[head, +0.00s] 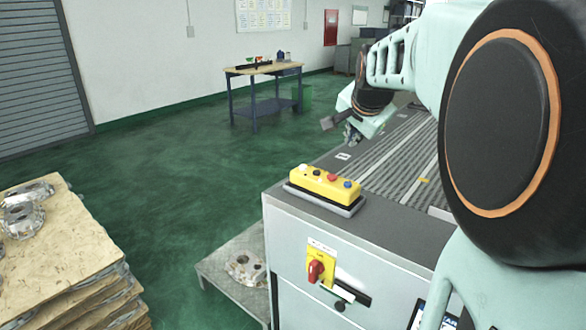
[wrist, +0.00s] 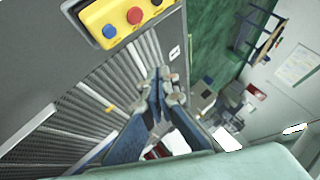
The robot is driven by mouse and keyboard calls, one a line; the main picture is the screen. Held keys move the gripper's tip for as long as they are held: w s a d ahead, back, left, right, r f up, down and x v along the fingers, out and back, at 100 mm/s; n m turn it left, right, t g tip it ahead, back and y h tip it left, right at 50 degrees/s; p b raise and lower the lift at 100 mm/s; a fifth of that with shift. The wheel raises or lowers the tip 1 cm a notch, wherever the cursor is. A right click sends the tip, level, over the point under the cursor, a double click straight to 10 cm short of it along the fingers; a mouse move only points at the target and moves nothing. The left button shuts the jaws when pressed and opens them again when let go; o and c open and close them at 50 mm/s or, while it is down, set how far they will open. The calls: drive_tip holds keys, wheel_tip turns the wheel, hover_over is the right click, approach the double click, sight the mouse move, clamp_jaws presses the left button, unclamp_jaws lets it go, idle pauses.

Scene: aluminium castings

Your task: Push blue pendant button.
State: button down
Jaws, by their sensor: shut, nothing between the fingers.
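The yellow pendant (head: 322,183) lies in a grey holder on the near end of the grey machine top. Its blue button (head: 347,184) is at the right end of the row in the head view; white, dark and red buttons sit beside it. In the wrist view the pendant (wrist: 120,20) is at the top, with the blue button (wrist: 110,31) at its left end. My gripper (head: 352,140) is shut and empty, beyond the pendant and above the machine top, apart from the buttons. In the wrist view the closed fingertips (wrist: 160,75) are below the pendant.
The ribbed conveyor (head: 400,155) runs back from the pendant under my arm. A red rotary switch (head: 316,270) is on the cabinet front. Stacked boards with castings (head: 60,240) stand at the left. A workbench (head: 262,72) stands far back. Open green floor lies between.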

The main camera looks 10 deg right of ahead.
sight(349, 184)
drive_tip(key=shift+d+f, duration=0.1)
idle(0.3)
wheel_tip(349, 184, down, 9)
drive_tip(key=b, duration=0.6)
drive_tip(key=shift+b, duration=0.4)
idle(0.9)
drive_tip(key=shift+f+b, duration=0.3)
drive_tip(key=shift+b, duration=0.05)
drive_tip(key=shift+f+b, duration=0.45)
drive_tip(key=shift+f, duration=0.05)
idle(0.6)
drive_tip(key=shift+r, duration=0.1)
drive_tip(key=shift+r+p, duration=0.65)
drive_tip(key=shift+r, duration=0.2)
